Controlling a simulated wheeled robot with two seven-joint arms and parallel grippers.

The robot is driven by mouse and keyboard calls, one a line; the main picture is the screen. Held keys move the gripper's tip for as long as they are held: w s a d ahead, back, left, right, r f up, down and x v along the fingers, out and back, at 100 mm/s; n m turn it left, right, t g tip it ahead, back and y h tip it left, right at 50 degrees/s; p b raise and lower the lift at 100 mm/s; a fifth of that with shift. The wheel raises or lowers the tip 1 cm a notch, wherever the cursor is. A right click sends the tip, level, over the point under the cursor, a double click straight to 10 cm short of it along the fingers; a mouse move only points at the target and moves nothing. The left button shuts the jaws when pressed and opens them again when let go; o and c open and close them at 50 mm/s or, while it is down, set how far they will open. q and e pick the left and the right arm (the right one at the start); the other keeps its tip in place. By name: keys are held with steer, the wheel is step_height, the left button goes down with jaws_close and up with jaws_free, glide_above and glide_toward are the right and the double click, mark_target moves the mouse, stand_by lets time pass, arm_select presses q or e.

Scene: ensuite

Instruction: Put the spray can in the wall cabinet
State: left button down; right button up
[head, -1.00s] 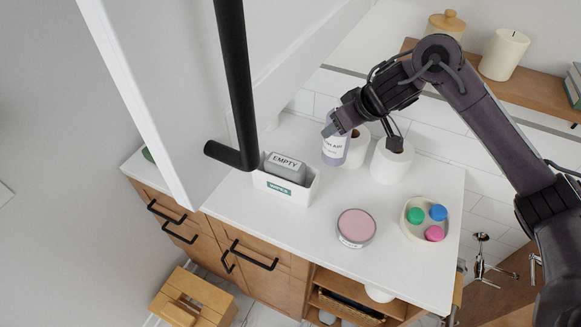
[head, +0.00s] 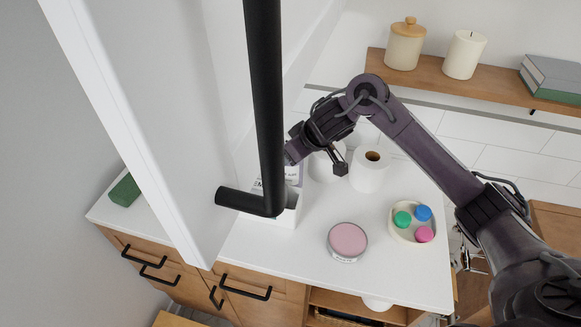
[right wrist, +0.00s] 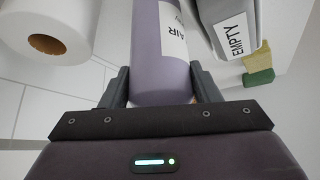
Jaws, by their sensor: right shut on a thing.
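The spray can is a lilac cylinder with a white label. In the right wrist view the can (right wrist: 160,55) stands between the fingers of my right gripper (right wrist: 160,88), which is shut on it. In the head view the can (head: 294,176) is mostly hidden behind the black door handle (head: 265,110) and my gripper. The wall cabinet's white door (head: 150,110) fills the left foreground of the head view; the cabinet's inside does not show. My left gripper is not in view.
On the white counter (head: 290,265) are toilet rolls (head: 371,172), a pink-topped tin (head: 347,240) and a dish (head: 400,234) with coloured caps. A white box (head: 287,217) stands behind the handle. A grey pack marked EMPTY (right wrist: 233,30) is close beside the can.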

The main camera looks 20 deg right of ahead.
steer(key=shift+f, duration=1.85)
steer(key=shift+a, duration=0.1)
steer(key=shift+f, duration=0.15)
steer(key=o, duration=0.8)
